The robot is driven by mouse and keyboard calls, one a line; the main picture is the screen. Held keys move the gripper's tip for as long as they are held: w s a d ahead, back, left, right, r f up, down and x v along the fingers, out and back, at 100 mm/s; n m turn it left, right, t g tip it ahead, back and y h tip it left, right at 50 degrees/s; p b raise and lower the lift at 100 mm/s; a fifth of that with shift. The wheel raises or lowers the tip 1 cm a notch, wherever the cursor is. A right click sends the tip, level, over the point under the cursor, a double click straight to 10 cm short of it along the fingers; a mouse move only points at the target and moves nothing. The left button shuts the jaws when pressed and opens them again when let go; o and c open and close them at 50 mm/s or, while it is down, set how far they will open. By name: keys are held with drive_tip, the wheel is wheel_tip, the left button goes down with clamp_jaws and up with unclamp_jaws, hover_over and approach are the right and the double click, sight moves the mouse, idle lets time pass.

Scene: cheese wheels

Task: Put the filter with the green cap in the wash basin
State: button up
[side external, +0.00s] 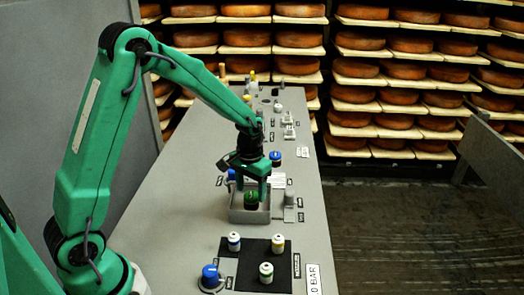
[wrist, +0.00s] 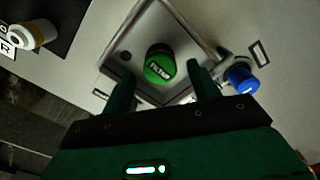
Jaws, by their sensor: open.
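The filter with the green cap (side external: 251,198) stands in the grey wash basin (side external: 249,216) on the bench. In the wrist view its green cap (wrist: 160,66), marked FILTER, shows inside the basin (wrist: 128,40). My gripper (side external: 259,186) is over the basin, just above the filter. In the wrist view my gripper (wrist: 162,86) has its two fingers spread apart with nothing between the tips, and the cap lies beyond them. The lower body of the filter is largely hidden.
A black mat (side external: 245,265) nearer the camera holds white jars with blue, yellow and green bands. A blue knob (side external: 210,273) is left of it. A grey cylinder (side external: 289,200) stands right of the basin. Another blue knob (wrist: 240,78) is close to the basin.

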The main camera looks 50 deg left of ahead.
sight(250, 196)
wheel_tip(250, 196, up, 8)
drive_tip(key=shift+r, duration=0.25)
drive_tip(key=shift+s, duration=0.1)
idle(0.6)
drive_tip(key=s+d+r+t, duration=0.1)
drive_tip(key=s+r+t, duration=0.1)
drive_tip(key=s, duration=0.5)
drive_tip(key=s+d+r+m+t, duration=0.1)
drive_tip(key=s+r, duration=0.4)
drive_tip(key=s, duration=0.1)
drive_tip(key=s+d+r+m+t, duration=0.1)
drive_tip(key=s+r+t, duration=0.1)
drive_tip(key=s+r, duration=0.2)
drive_tip(key=s, duration=0.3)
drive_tip(key=shift+s+d+r+t, duration=0.15)
drive_tip(key=shift+s+d+t, duration=0.1)
drive_tip(key=shift+s+t, duration=0.05)
